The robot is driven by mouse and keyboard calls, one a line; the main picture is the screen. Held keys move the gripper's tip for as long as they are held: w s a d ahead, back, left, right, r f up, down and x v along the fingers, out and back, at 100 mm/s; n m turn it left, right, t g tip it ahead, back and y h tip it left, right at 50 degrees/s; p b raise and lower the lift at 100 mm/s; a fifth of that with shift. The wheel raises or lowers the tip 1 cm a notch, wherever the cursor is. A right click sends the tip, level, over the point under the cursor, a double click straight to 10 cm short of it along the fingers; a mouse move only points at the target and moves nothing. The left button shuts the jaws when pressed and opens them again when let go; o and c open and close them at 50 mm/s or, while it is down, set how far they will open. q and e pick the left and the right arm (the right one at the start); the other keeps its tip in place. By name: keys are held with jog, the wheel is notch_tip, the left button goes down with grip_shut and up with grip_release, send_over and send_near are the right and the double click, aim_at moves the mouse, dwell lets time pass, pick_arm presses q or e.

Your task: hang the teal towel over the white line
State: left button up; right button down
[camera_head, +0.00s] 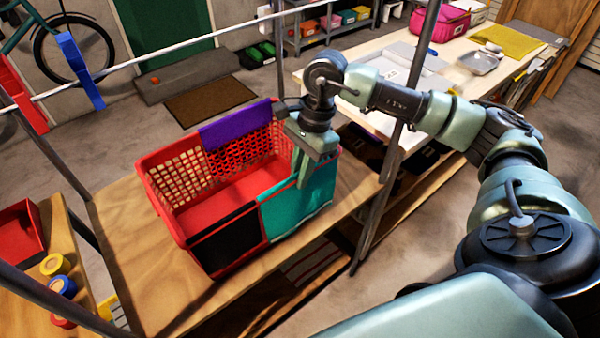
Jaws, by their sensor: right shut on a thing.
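The teal towel (297,210) hangs over the front right part of the rim of a red basket (157,200). My right gripper (303,180) points down at the towel's upper edge and is shut on it; the arm and fingers hide part of the towel. The white line (180,46) runs across the upper left, beyond the basket, and rises toward the right. A blue cloth (80,70) and a red cloth (22,95) hang on the line at the left. My left gripper is not in view.
A purple cloth (235,125) and a black cloth (228,243) hang over the basket's rims. The basket stands on a wooden bench (130,262) between dark posts (405,110). A red bin (18,230) and tape rolls (60,286) are at lower left.

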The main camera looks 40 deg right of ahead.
jog(key=shift+a+r+p+v, duration=0.1)
jog(key=shift+a+p+v, duration=0.25)
jog(key=shift+p+v, duration=0.75)
jog(key=shift+a+r+p+v, duration=0.1)
jog(key=shift+a+p+v, duration=0.35)
jog(key=shift+v, duration=1.3)
jog(key=shift+a+r+p+v, duration=0.1)
jog(key=shift+a+p+v, duration=0.15)
jog(key=shift+p+v, duration=0.9)
jog(key=shift+d+r+b, duration=0.1)
jog(key=shift+r+b, duration=0.1)
jog(key=shift+b, duration=0.15)
jog(key=shift+s, duration=0.1)
